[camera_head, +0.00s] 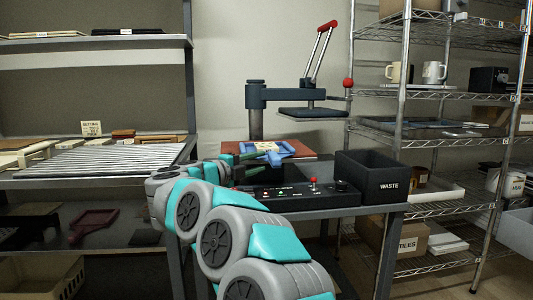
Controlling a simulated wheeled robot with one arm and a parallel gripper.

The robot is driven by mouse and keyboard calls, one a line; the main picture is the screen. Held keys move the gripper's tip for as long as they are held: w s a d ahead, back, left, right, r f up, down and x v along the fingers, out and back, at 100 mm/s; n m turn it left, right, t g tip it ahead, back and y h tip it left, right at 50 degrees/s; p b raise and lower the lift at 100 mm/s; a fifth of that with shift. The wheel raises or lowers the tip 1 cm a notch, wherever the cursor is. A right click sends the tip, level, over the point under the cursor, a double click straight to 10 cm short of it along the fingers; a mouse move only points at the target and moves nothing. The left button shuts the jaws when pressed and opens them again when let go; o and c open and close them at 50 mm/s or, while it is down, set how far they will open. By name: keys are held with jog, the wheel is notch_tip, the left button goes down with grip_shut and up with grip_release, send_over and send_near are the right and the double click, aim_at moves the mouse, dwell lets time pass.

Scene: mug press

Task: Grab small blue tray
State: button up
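The small blue tray (284,152) lies on the reddish-brown bed of the press, under and in front of the raised press plate. A pale piece with yellow marks (267,146) lies on it. My arm reaches in from the bottom, and my gripper (240,158) is at the left side of the tray, with dark fingers pointing toward it. It is small and partly hidden by my own arm. I cannot tell whether the fingers touch the tray or how far apart they are.
The press (256,96) stands behind, its red-tipped lever raised. A control panel (295,193) with a red knob and a black WASTE bin (374,178) stand in front and to the right. A slatted rack (110,158) is at left; wire shelves with mugs (434,72) are at right.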

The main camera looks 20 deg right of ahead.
jog(key=x, duration=0.4)
jog(key=shift+w+d+r, duration=0.1)
jog(key=shift+w+d, duration=0.1)
jog(key=shift+d, duration=0.1)
grip_shut()
dwell(1.1)
